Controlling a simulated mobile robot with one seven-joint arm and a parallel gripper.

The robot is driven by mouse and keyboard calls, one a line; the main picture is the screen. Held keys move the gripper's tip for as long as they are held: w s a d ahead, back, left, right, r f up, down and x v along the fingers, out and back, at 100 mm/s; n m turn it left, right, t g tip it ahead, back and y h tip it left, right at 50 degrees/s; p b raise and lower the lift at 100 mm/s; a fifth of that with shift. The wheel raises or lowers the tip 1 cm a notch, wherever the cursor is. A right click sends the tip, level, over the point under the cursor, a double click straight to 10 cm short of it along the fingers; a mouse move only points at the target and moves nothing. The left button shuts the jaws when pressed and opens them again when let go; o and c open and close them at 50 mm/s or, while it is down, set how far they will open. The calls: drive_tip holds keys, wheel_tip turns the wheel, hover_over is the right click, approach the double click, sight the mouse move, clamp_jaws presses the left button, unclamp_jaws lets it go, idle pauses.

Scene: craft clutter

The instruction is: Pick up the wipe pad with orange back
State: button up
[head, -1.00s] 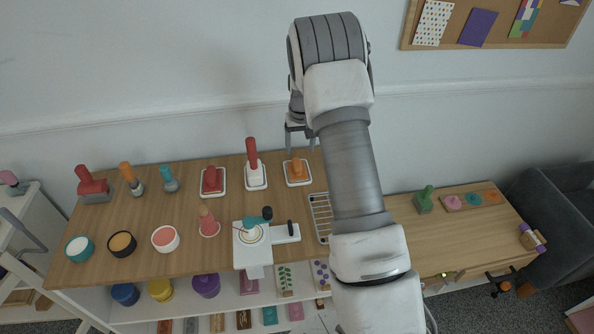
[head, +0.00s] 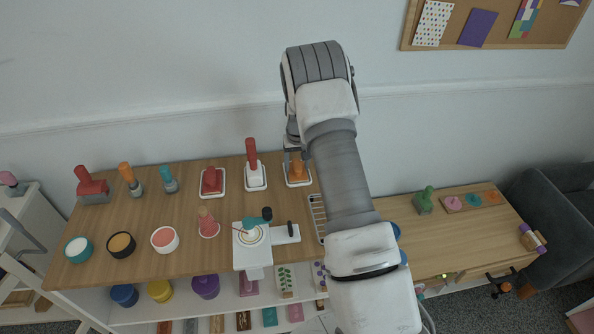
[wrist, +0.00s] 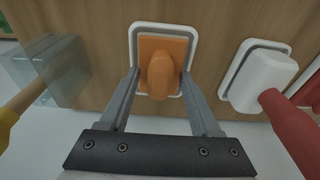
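The wipe pad with orange back (head: 298,179) sits in a white-rimmed tray at the back of the wooden table. In the wrist view, its orange back (wrist: 147,45) and raised orange handle show. My gripper (wrist: 160,76) is open, with one finger on each side of the handle. Gaps show between the fingers and the handle, and nothing is held. In the head view, my gripper (head: 293,150) is over the pad and hides part of it.
A white block with a red handle (head: 255,175) stands in a tray close by, also seen in the wrist view (wrist: 262,80). A red pad (head: 211,181) is further left. A grey translucent block (wrist: 55,68) stands across from it in the wrist view. The wall is just behind.

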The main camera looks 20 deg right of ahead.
clamp_jaws()
drive_tip(key=shift+r, duration=0.1)
